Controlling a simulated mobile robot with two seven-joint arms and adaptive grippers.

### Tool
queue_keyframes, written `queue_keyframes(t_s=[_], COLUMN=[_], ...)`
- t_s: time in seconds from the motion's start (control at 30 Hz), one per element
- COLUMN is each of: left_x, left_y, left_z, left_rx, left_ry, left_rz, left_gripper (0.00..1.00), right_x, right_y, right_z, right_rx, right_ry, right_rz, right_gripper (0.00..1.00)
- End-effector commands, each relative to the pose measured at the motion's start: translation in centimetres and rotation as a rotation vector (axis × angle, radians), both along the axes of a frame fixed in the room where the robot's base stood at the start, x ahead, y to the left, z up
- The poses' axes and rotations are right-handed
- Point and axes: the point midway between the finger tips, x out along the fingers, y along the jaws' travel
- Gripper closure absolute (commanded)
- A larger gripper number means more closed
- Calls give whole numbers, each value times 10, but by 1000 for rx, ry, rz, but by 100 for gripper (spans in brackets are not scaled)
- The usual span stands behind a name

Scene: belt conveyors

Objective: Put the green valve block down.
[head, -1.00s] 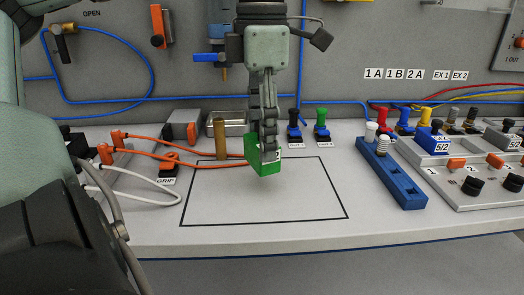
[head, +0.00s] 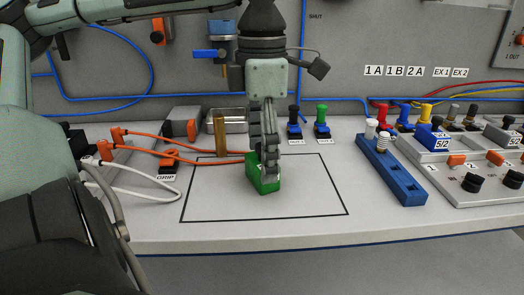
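My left gripper (head: 266,174) points straight down at the block. Its fingers are around the block's upper part and appear closed on it; the fingers hide part of its top and right side. My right gripper is not in view.
A blue bar (head: 393,178) with white plugs lies right of the rectangle. A brass cylinder (head: 220,137) and a metal tray (head: 228,118) stand behind. Orange hoses (head: 182,151) run in from the left. Grey valve units (head: 450,153) fill the right. The rectangle's right part is clear.

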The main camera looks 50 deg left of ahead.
Motion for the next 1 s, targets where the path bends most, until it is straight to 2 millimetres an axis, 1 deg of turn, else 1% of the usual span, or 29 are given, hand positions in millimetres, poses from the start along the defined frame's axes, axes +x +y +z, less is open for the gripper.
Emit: queue_keyframes(t_s=[0.37, 0.4, 0.43, 0.5, 0.57, 0.8, 0.9, 1.0], left_x=[0, 0, 0, 1, 1, 1, 1, 0], left_y=[0, 0, 0, 1, 1, 1, 0, 0], left_z=[3, 5, 7, 18, 30, 84, 101, 114], left_rx=[0, 0, 1, 3, 4, 3, 3, 2], left_ry=[0, 0, -1, -3, -5, -2, -3, -1], left_rz=[0, 0, 1, 2, 3, 2, 2, 1], left_gripper=[18, 18, 18, 18, 18, 18, 18, 18], right_x=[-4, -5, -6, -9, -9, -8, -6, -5], right_y=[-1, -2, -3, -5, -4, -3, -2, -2], right_z=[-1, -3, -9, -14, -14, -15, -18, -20], right_rx=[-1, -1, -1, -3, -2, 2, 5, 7], right_ry=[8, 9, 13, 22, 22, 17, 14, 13], right_rz=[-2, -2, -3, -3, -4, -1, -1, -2], right_gripper=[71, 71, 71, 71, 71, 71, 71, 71])
